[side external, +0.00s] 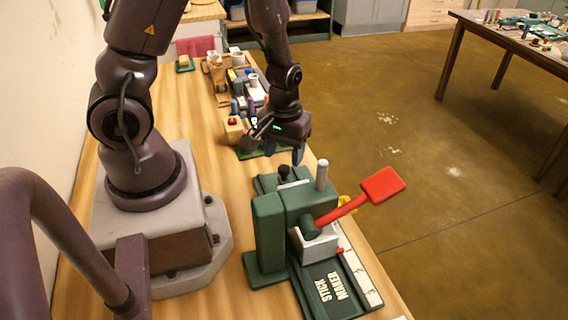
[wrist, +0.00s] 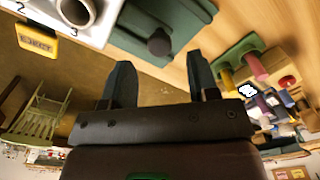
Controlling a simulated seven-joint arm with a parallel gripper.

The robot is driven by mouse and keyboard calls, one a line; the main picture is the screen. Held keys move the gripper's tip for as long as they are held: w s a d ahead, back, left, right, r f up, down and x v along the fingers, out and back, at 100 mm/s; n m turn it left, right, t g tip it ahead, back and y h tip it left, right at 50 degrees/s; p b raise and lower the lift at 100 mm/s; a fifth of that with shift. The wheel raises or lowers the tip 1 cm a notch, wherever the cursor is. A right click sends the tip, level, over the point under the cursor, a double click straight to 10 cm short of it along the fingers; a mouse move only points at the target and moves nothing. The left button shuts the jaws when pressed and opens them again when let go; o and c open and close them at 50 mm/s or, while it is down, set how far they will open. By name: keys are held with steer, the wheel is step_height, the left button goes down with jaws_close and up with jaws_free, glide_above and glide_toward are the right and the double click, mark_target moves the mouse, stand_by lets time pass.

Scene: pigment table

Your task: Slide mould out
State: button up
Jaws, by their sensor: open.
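The green stick maker (side external: 268,225) stands on the table in the side external view, with a red lever (side external: 382,186) out to the right. A pale metal block (side external: 318,242), perhaps the mould, sits at its front below the lever. A black knob (side external: 284,171) and a white upright peg (side external: 322,174) stand at its back. My gripper (side external: 275,149) is open and empty, above the table behind the machine. In the wrist view its fingers (wrist: 161,68) are apart, and the black knob (wrist: 158,42) on a green part shows beyond them, between the fingertips.
A yellow EJECT label (wrist: 37,42) and a white numbered plate (wrist: 97,32) show in the wrist view. A green rack with coloured sticks (wrist: 241,62) is at the right there. Jars and boxes (side external: 250,85) crowd the table behind my gripper.

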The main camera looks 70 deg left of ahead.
mark_target(284, 167)
steer(key=shift+f, duration=1.95)
